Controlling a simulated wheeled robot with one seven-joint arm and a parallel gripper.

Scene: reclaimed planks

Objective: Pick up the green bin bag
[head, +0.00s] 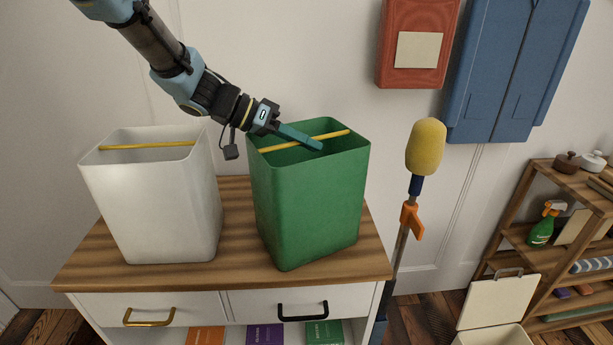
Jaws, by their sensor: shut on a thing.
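The green bin bag (305,205) is a tall, square, open-topped shape with a yellow strip (335,134) across its mouth. It is at the right part of the wooden cabinet top, turned at an angle. I cannot tell whether its base touches the wood. My gripper (316,146) reaches in from the upper left, with its teal fingers at the mouth of the green bag. It is shut on the yellow strip of the bag. The fingers hide the middle of the strip.
A similar white bin bag (160,205) with a yellow strip stands close by on the left of the cabinet top (240,262). A yellow-headed pole (426,147) stands right of the cabinet. A red box (417,75) and blue panels (515,70) hang behind. Shelves (555,215) are at far right.

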